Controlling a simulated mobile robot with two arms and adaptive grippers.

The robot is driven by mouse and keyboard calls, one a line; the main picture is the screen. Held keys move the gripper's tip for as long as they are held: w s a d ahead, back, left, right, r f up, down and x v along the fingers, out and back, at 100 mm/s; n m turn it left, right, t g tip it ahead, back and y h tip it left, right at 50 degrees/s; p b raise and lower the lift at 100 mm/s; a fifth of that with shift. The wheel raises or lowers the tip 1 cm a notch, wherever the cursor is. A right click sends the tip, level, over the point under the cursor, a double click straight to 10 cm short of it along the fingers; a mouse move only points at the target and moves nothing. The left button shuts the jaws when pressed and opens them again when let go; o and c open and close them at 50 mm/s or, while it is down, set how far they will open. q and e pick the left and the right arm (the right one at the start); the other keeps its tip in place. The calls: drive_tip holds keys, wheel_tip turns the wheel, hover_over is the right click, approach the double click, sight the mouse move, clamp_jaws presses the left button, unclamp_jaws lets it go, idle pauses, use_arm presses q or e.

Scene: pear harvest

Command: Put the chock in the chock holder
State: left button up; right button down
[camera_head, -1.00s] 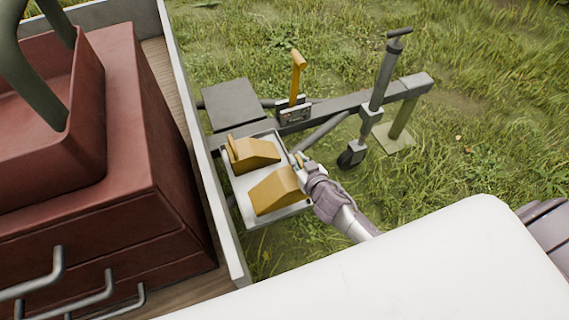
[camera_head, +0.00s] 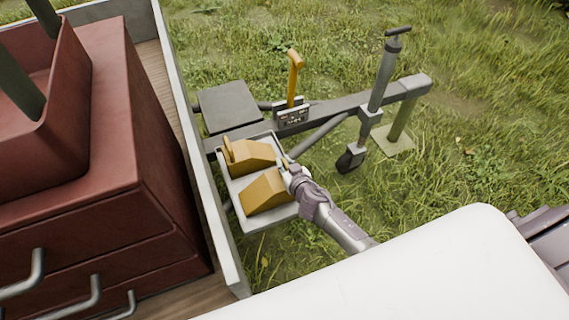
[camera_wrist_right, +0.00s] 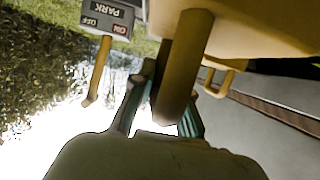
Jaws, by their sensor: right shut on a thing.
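A near yellow chock (camera_head: 266,192) is in the light grey chock holder (camera_head: 281,219), a shallow tray beside the trailer's wall. A second yellow chock (camera_head: 252,157) sits behind it in the same holder. My right gripper (camera_head: 288,171) is at the near chock's right end, shut on its handle. In the right wrist view the handle (camera_wrist_right: 184,65) is between the fingers and the chock body (camera_wrist_right: 262,28) is above. Whether the near chock rests fully on the holder's floor cannot be told. My left gripper is out of view.
A yellow-handled brake lever (camera_head: 294,75) stands behind the holder, with a PARK plate (camera_wrist_right: 108,12) in the wrist view. The drawbar (camera_head: 340,104) and jack post (camera_head: 384,72) are to the right. A red drawer cabinet (camera_head: 100,200) stands in the trailer at left.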

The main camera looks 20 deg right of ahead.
drive_tip(key=c, duration=1.2)
unclamp_jaws()
drive_tip(key=shift+f, duration=0.1)
drive_tip(key=shift+o, duration=0.2)
